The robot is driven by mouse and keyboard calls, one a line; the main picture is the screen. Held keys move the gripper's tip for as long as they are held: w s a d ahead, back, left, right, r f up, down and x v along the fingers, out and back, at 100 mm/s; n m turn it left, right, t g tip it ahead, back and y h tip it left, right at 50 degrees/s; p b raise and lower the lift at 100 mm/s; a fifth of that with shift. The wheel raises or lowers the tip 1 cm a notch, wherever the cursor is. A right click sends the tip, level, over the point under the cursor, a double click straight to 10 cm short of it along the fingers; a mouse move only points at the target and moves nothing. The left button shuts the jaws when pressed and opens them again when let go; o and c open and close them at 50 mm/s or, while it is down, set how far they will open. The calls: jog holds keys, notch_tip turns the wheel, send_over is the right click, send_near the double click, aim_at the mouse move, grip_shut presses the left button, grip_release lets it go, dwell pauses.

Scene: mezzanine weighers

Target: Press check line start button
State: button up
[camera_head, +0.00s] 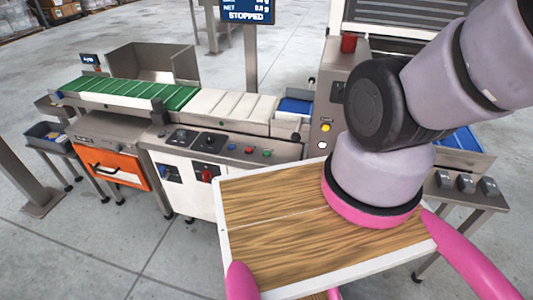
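The check line is a steel weigher with a green belt (130,93) at left and a white belt (232,104) in the middle. Its sloped control panel (222,141) carries a blue button (232,146), a red button (249,149) and a green button (267,154). No labels on them are readable. A display (246,11) above reads STOPPED and NET 0.0 g. My arm rises from a wood-topped base and leaves the picture at upper right. My gripper is out of view.
A grey cabinet (338,95) right of the belts has yellow and white buttons and a red cap (348,43) on top. An orange bin (112,165) and a small tray (47,135) stand at left. Concrete floor (100,245) is clear at lower left.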

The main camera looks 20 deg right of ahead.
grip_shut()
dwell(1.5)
